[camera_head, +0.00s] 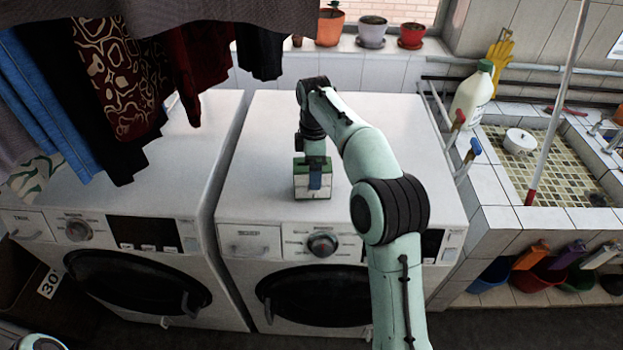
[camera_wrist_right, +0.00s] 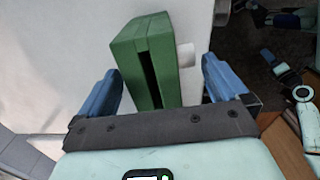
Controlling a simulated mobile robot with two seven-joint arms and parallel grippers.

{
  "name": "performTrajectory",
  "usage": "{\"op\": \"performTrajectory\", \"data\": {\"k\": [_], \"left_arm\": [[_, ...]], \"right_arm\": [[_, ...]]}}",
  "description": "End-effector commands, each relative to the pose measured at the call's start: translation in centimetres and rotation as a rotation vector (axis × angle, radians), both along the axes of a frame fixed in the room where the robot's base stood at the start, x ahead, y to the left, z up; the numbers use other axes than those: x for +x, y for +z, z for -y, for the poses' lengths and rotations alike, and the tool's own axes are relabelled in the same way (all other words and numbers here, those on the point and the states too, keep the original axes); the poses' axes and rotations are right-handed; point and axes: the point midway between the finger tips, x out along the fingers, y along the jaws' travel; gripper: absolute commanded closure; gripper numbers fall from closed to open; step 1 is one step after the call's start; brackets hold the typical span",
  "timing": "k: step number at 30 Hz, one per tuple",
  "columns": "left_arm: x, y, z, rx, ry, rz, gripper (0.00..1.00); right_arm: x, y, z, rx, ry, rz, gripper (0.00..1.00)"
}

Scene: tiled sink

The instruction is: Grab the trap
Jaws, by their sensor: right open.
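The trap appears to be the small green and white box (camera_head: 301,187) on top of the right-hand washing machine, near its front edge. In the right wrist view the green box (camera_wrist_right: 150,50) has a dark slot in its near side and a white part on its right. My right gripper (camera_head: 315,180) is over the box. In the wrist view its blue fingers (camera_wrist_right: 162,88) are open, one on each side of the box, with gaps showing. My left gripper is not in view.
The right-hand washing machine (camera_head: 390,110) has a clear white top around the box. Clothes (camera_head: 110,80) hang over the left-hand machine (camera_head: 180,150). Flower pots (camera_head: 371,32) stand on the back sill. A white bottle (camera_head: 471,95) and tiled sink (camera_head: 560,160) are at the right.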

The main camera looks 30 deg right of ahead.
Motion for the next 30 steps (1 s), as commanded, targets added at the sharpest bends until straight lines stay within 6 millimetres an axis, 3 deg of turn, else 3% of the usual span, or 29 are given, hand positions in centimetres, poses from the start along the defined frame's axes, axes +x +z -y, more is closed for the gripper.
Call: {"op": "performTrajectory", "data": {"k": [9, 18, 19, 23, 30], "left_arm": [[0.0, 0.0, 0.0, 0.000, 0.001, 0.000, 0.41], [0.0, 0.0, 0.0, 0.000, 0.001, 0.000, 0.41], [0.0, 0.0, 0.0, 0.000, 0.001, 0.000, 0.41], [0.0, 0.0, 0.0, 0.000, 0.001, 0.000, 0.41], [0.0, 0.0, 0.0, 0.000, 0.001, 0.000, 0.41]], "right_arm": [[-0.2, -4.4, -0.4, 0.000, 0.000, -0.001, 0.00], [-0.2, -5.0, -0.4, 0.001, -0.001, 0.003, 0.00], [-0.2, -5.0, -0.4, 0.001, -0.001, 0.003, 0.03], [-0.2, -5.0, -0.4, 0.001, -0.001, 0.003, 0.45], [-0.2, -4.9, -0.4, 0.000, -0.001, 0.004, 0.45]]}}
